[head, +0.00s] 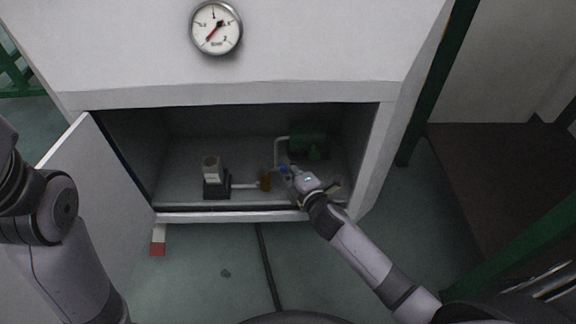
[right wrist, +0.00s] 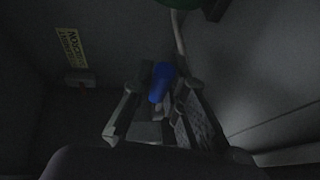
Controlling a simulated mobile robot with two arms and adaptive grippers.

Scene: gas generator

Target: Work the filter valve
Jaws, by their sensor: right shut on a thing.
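The filter valve shows a blue handle (right wrist: 161,82) in the right wrist view, and a small blue spot in the head view (head: 284,168), on the pipework inside the open cabinet. My right gripper (head: 290,174) reaches into the cabinet from the right. In the right wrist view its fingers (right wrist: 158,100) stand on both sides of the blue handle and are shut on it. The valve's body is largely hidden by the gripper. My left arm shows at the left edge of the head view; its gripper is out of the picture.
The cabinet (head: 240,97) has its door (head: 95,190) swung open at left. Inside are a dark-based device (head: 216,186), a brown part (head: 265,181) on the pipe, and a green tank (head: 306,143). A gauge (head: 215,28) sits above. A yellow label (right wrist: 71,47) shows on the wall.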

